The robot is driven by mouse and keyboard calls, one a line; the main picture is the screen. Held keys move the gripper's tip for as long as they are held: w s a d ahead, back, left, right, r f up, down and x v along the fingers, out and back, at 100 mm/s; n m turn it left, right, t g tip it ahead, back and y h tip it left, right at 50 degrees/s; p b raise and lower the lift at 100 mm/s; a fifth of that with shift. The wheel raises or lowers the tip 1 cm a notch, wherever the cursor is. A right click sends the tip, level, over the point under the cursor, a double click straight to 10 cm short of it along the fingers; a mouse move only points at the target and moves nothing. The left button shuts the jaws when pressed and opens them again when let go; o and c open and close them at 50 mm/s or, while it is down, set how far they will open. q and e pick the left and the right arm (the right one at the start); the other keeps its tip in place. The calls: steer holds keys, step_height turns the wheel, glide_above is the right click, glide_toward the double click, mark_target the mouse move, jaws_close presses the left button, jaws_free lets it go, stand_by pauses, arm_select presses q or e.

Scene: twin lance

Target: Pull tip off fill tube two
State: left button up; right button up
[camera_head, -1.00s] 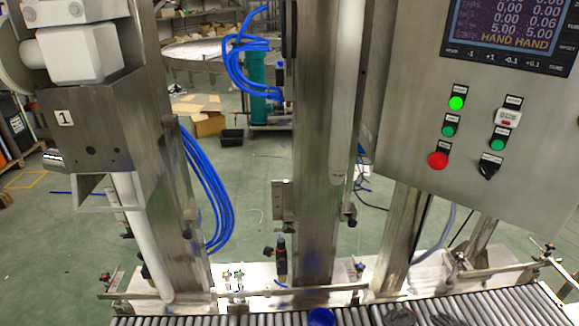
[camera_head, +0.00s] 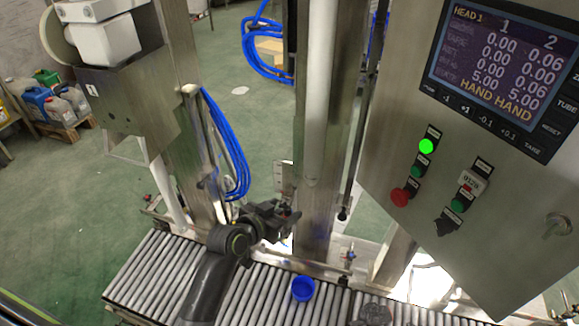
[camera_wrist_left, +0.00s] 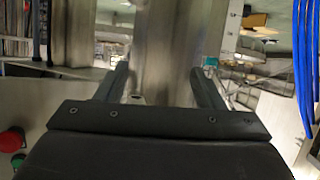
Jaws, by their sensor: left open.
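Fill tube two (camera_head: 319,90) is the pale upright tube in front of the middle steel column. Its tip (camera_head: 312,180) is the greyish lower end, hanging free above the conveyor. The left gripper (camera_head: 288,214) is open and empty, below and slightly left of the tip in the head view. In the left wrist view its two dark fingers (camera_wrist_left: 163,82) stand apart, with a steel column (camera_wrist_left: 185,45) beyond them. I cannot make out the tip there. The right gripper is not in view.
A roller conveyor (camera_head: 262,296) runs along the front, with a blue cup (camera_head: 303,289) and a dark lumpy object (camera_head: 373,313) on it. The first filling head (camera_head: 120,100) stands left, with blue hoses (camera_head: 228,150). The control panel (camera_head: 465,150) is close on the right.

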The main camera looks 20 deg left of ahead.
arm_select(q)
steer(key=m+t+h+p, duration=0.1)
steer(key=t, duration=0.1)
glide_toward(307, 177)
steer(key=w, duration=0.3)
steer(key=shift+w+d+r+m+h+b, duration=0.3)
steer(key=shift+w+d+h, duration=0.1)
steer(key=shift+w+d, duration=0.15)
steer(key=w+f+b, duration=0.1)
steer(key=w+d+f+b, duration=0.1)
steer(key=w+b, duration=0.1)
steer(key=w+d+f+b, duration=0.1)
steer(key=w, duration=0.1)
steer(key=shift+w+d, duration=0.2)
steer(key=shift+w, duration=0.05)
steer(key=shift+b+x, duration=0.7)
steer(key=shift+x, duration=0.2)
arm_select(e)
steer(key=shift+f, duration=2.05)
arm_select(q)
steer(key=shift+f, duration=0.15)
steer(key=c, duration=1.2)
